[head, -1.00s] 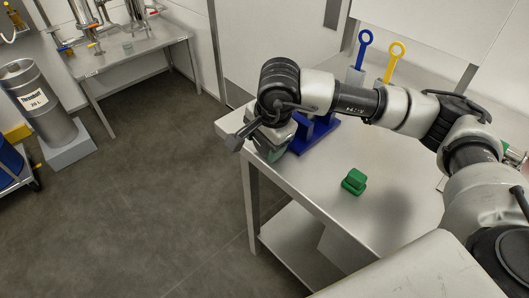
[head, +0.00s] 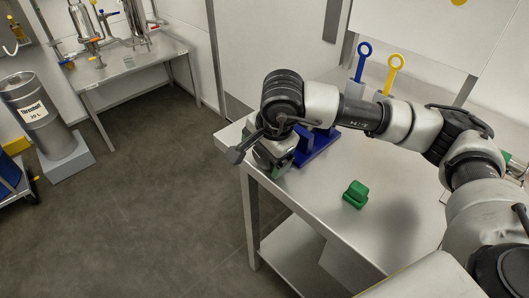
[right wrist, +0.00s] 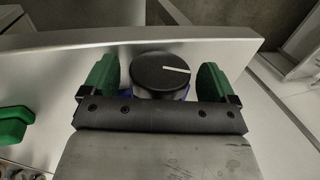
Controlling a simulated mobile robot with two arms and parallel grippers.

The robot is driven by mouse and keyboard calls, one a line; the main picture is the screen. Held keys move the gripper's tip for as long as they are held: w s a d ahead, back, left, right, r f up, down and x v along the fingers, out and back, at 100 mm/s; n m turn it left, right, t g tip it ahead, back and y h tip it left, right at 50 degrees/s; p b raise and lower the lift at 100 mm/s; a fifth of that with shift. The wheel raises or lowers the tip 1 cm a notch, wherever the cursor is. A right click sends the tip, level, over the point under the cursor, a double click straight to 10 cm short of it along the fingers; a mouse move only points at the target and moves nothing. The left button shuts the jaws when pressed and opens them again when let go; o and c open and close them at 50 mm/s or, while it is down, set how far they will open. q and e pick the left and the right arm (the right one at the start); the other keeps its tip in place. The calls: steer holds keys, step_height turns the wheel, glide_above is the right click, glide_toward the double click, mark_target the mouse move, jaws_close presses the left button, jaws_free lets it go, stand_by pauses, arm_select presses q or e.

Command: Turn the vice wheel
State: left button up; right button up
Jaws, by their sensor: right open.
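The vice wheel (right wrist: 160,76) is a round black knob with a white line on its face, seen in the right wrist view. The blue vice (head: 318,146) stands at the table's left edge in the head view, partly hidden behind my right arm. My right gripper (head: 277,166) is at the vice's near left side. In the right wrist view its green fingertips (right wrist: 158,80) are open on either side of the wheel, with a visible gap at each side. In the head view the wheel is hidden by the gripper. My left gripper is not in view.
A green block (head: 355,194) lies on the metal table (head: 330,215). A blue ring-topped tool (head: 363,60) and a yellow one (head: 393,72) stand at the back. A steel drum (head: 42,115) and another table (head: 135,72) are across open floor.

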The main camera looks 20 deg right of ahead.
steer(key=a+v, duration=0.1)
steer(key=v, duration=0.9)
steer(key=shift+d+r, duration=0.25)
steer(key=shift+d, duration=0.25)
steer(key=shift+s, duration=0.1)
